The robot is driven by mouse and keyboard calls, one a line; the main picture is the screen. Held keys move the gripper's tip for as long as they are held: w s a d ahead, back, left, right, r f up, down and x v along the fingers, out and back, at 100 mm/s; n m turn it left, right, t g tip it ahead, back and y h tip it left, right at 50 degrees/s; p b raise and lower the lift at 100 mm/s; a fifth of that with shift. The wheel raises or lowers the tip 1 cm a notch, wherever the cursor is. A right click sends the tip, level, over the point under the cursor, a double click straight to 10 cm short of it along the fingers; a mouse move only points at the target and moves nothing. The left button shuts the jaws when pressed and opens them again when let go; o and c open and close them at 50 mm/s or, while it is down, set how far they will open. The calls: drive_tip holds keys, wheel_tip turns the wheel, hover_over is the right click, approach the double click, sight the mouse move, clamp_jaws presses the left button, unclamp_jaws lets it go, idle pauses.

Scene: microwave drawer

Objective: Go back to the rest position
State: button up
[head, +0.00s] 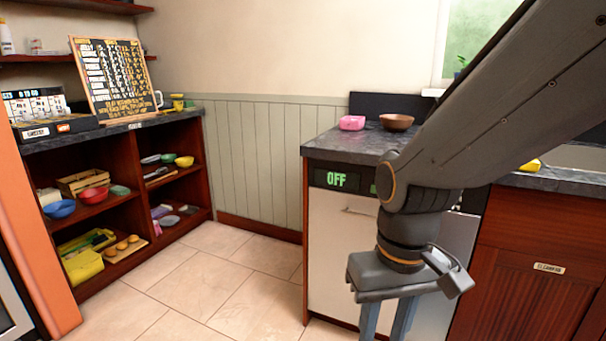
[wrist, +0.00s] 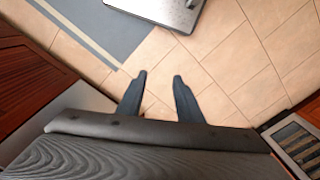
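My gripper (wrist: 157,82) points down at the tiled floor in the wrist view. Its two dark fingers stand apart with only floor between them, so it is open and empty. In the head view my gripper (head: 388,320) hangs in front of the white appliance door (head: 335,225) at the right, its fingertips cut off by the lower picture edge. The panel above that door reads OFF (head: 337,180). My arm hides part of the door and counter.
A pink container (head: 352,123) and a brown bowl (head: 397,122) stand on the dark counter (head: 345,143). Open shelves (head: 120,205) with bowls and food stand at the left. The tiled floor (head: 225,265) between is clear. A red-brown cabinet (head: 535,240) is at the right.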

drive_tip(key=d+r+m+p, duration=0.2)
drive_tip(key=d+r+p, duration=0.5)
drive_tip(key=p, duration=0.5)
drive_tip(key=shift+s+r+p, duration=0.2)
drive_tip(key=shift+s+p, duration=0.1)
drive_tip(key=shift+p, duration=0.05)
drive_tip(key=shift+d, duration=0.1)
idle(1.4)
